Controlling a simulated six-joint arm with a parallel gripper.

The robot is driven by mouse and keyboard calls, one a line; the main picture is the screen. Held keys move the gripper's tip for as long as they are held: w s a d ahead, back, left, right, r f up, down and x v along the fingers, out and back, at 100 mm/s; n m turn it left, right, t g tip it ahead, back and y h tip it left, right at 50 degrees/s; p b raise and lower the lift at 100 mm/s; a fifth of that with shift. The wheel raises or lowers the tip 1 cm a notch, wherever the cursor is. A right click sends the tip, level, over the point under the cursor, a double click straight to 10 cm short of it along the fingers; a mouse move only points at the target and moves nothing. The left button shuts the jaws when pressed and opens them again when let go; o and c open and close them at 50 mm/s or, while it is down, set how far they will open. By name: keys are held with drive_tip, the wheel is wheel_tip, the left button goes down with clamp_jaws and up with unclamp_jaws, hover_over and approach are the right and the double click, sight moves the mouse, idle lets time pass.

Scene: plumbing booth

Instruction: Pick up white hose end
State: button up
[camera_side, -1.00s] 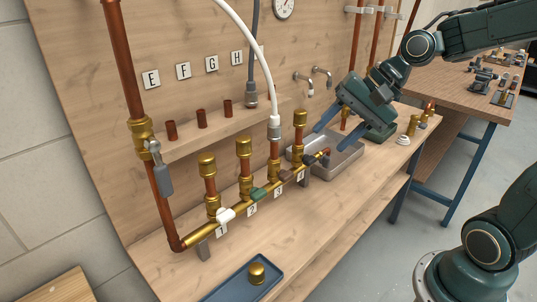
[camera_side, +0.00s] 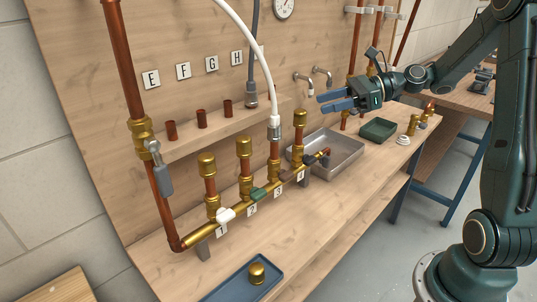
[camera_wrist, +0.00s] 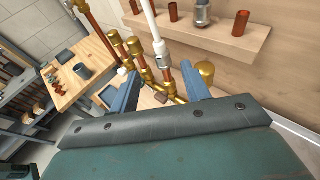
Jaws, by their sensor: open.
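The white hose (camera_side: 262,62) arches down from the top in the side view. Its white end (camera_side: 274,121) sits upright in a grey metal coupling on the manifold post labelled 3. In the wrist view the hose end (camera_wrist: 158,46) hangs down ahead, between my two fingers in the picture. My gripper (camera_side: 322,103) is open and empty, to the right of the hose end and apart from it, with its blue fingers pointing left. In the wrist view both fingers of my gripper (camera_wrist: 161,74) are spread, with nothing between the tips touching them.
The brass manifold (camera_side: 245,203) with several capped posts stands below. A small shelf (camera_side: 192,143) holds copper stubs and a grey hose's end (camera_side: 251,98). A grey basin (camera_side: 345,151), a green tray (camera_side: 378,131) and a blue tray (camera_side: 225,292) rest on the bench.

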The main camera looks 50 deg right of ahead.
sight(275, 115)
drive_tip(key=x, duration=0.8)
drive_tip(key=shift+w+a+f, duration=0.15)
drive_tip(key=shift+w+a, duration=0.1)
drive_tip(key=shift+x, duration=2.55)
drive_tip(key=shift+s, duration=0.1)
drive_tip(key=shift+c, duration=0.5)
clamp_jaws()
